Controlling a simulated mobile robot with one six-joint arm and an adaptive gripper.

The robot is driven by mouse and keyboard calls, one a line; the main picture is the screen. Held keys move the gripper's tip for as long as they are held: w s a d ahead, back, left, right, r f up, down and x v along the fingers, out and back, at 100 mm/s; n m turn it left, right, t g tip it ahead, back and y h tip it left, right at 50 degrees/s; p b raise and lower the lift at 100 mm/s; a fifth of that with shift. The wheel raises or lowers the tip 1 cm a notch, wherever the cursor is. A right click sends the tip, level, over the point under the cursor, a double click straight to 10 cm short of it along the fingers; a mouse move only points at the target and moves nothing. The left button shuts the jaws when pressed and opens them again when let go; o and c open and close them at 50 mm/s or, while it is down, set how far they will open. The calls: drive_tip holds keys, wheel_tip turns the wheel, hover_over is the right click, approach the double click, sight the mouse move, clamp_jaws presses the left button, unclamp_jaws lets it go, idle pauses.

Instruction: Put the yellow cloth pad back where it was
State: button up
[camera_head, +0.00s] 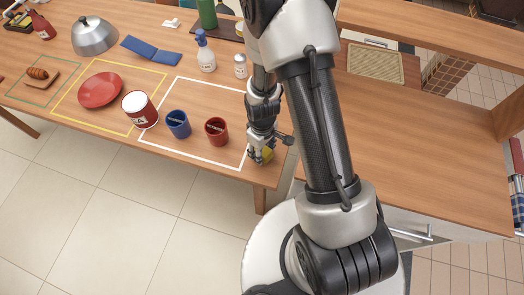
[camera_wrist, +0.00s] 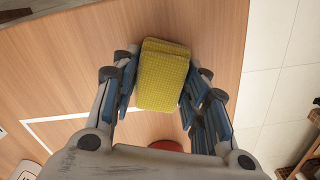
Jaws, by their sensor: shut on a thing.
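The yellow cloth pad (camera_wrist: 163,78) is between the fingers of my gripper (camera_wrist: 160,85), which is shut on it, in the wrist view. In the head view my gripper (camera_head: 258,160) is low over the table's front right corner, and a small part of the pad (camera_head: 267,155) shows there. Whether the pad touches the wood (camera_wrist: 80,80) cannot be told. The pad is just outside the white outlined rectangle (camera_head: 190,155), to its right.
A red mug (camera_head: 216,131), a blue mug (camera_head: 178,124) and a red and white can (camera_head: 140,110) stand left of my gripper. A red plate (camera_head: 100,90) lies in a yellow outline. A spray bottle (camera_head: 204,52) and a small jar (camera_head: 240,66) stand behind.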

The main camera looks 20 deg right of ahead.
drive_tip(key=shift+f, duration=0.2)
drive_tip(key=o, duration=1)
